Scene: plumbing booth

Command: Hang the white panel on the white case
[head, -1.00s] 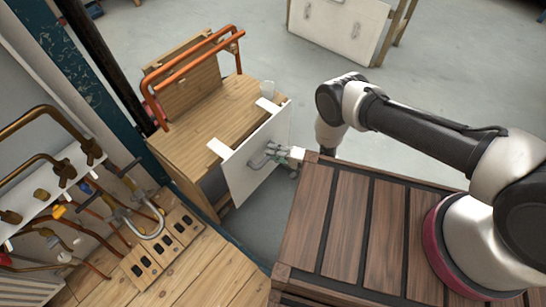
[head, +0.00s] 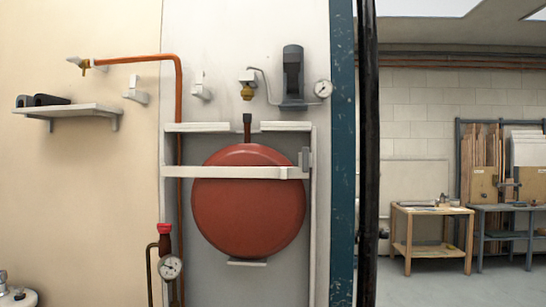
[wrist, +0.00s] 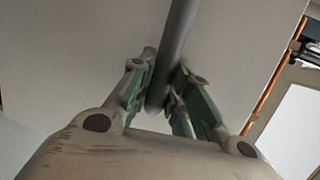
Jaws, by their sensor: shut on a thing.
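The white case (head: 180,172) is on the wall in the head view, an open white frame with a crossbar in front of a round red tank (head: 248,215). Short white ledges run along its top, with a gap between them. In the wrist view, the white panel (wrist: 80,50) fills most of the background, and a grey bar handle (wrist: 178,40) runs down from the top. My gripper (wrist: 160,95) is shut on this handle with its green-padded fingers on either side. The panel and gripper are out of the head view, so their distance from the case cannot be told.
A copper pipe (head: 178,100) runs down the case's left side. A pressure gauge (head: 170,267) is at its lower left; another gauge (head: 323,88) and a dark pump-like unit (head: 293,75) are above. A wall shelf (head: 75,111) is at left. Workbenches stand far right.

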